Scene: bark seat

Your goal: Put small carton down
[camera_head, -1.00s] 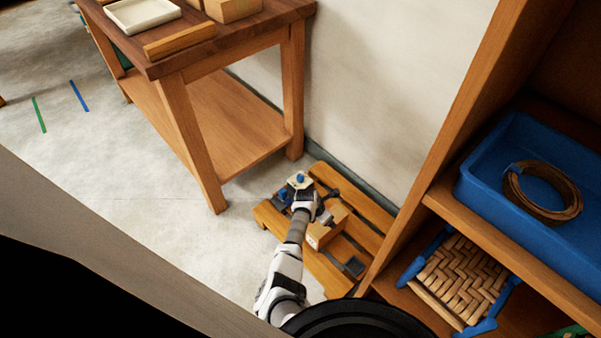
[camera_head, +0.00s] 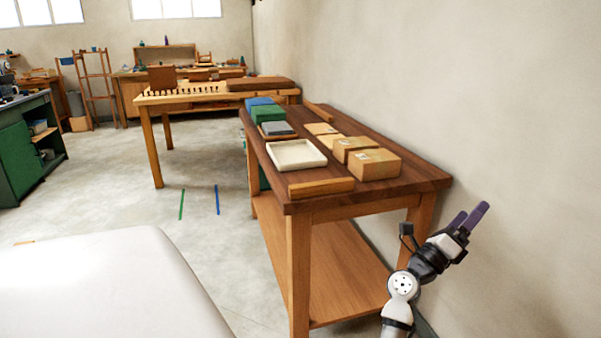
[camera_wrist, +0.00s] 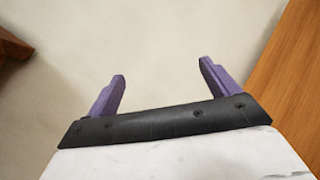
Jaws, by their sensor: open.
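My gripper (camera_head: 471,213) is raised in front of the wall, right of the wooden table (camera_head: 432,181). Its two purple fingers are apart with nothing between them. The wrist view also shows the gripper (camera_wrist: 163,72) open and empty against the pale wall. Brown cartons stand on the table's right side: a larger one (camera_head: 374,164) in front, a smaller one (camera_head: 351,147) behind it and a flat one (camera_head: 322,128) farther back. I cannot tell which is the task's small carton. The pallet and the carton on it from the earlier frame are out of view.
The table also holds a cream tray (camera_head: 296,155), a wooden bar (camera_head: 321,187), and green (camera_head: 268,113) and blue (camera_head: 259,101) boxes. Its lower shelf (camera_head: 345,270) looks bare. A wooden edge (camera_wrist: 285,80) stands close on the right in the wrist view.

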